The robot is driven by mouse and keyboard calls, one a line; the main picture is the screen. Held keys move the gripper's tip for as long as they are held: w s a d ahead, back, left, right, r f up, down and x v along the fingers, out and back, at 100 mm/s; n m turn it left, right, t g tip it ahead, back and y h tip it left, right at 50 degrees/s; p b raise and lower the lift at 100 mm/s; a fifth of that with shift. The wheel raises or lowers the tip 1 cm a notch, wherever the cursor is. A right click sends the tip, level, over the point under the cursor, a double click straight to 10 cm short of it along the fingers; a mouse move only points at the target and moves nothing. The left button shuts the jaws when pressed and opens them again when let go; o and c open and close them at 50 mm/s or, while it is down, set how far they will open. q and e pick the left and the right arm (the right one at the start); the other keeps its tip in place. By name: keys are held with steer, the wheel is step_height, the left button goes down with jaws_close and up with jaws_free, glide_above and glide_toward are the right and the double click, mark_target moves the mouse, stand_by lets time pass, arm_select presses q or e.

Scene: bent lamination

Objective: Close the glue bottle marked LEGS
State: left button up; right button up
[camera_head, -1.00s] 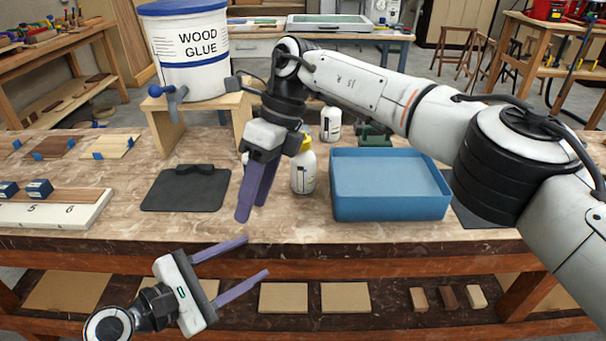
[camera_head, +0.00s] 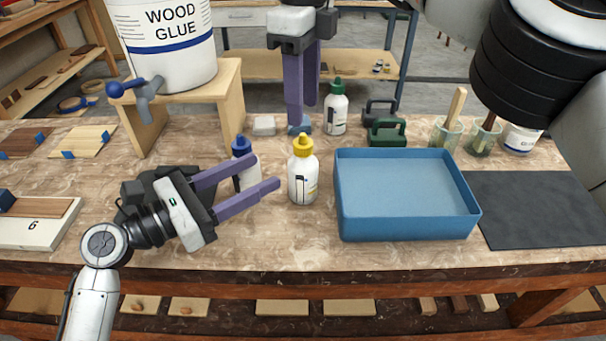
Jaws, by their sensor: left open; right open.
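Contact is unclear. My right gripper (camera_head: 303,112) is open and empty, pointing down behind the yellow-topped bottle.
A blue tray (camera_head: 405,233) stands right of the bottles. A wood glue bucket (camera_head: 170,50) sits on a wooden stand (camera_head: 232,90) at the back left. Green clamps (camera_head: 387,133) and brush cups (camera_head: 446,137) are behind the tray. A dark mat (camera_head: 545,208) lies right.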

mark_target(295, 155)
arm_select(q)
steer(key=x, duration=0.9)
jaws_close()
arm_select(e)
steer(key=o, duration=0.6)
steer(key=shift+c, duration=0.2)
arm_select(q)
steer(key=shift+c, duration=0.5)
jaws_free()
steer(key=shift+a, duration=0.1)
steer(key=v, duration=1)
steer(key=shift+s, duration=0.1)
